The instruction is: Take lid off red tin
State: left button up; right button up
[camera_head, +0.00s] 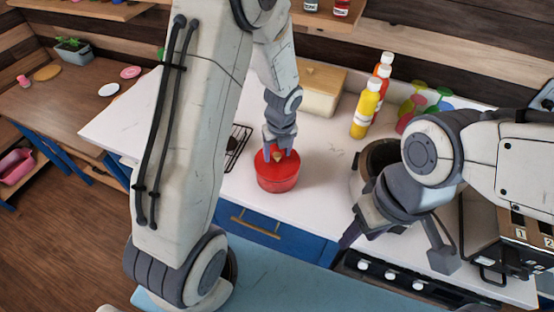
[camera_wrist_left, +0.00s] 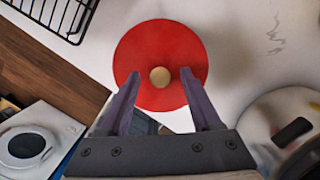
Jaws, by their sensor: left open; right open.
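The red tin (camera_head: 277,174) stands upright on the white counter with its red lid on top. In the left wrist view the lid (camera_wrist_left: 160,45) is a red disc with a small tan knob (camera_wrist_left: 160,77) at its centre. My left gripper (camera_head: 277,154) is over the lid from above, and in the left wrist view its open fingers (camera_wrist_left: 160,80) stand on either side of the knob, with gaps. My right gripper (camera_head: 395,250) is open and empty, away from the tin, in front of the counter at the right.
A wire rack (camera_head: 237,146) lies just left of the tin. A cream box with a wooden lid (camera_head: 318,88) stands behind it. A yellow bottle (camera_head: 365,113) and other bottles are at the back. A dark-mouthed pot (camera_head: 378,158) and a stove (camera_head: 385,275) are to the right.

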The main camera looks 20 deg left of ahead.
pick_arm(q)
grip_shut()
jog(key=shift+r, duration=0.15)
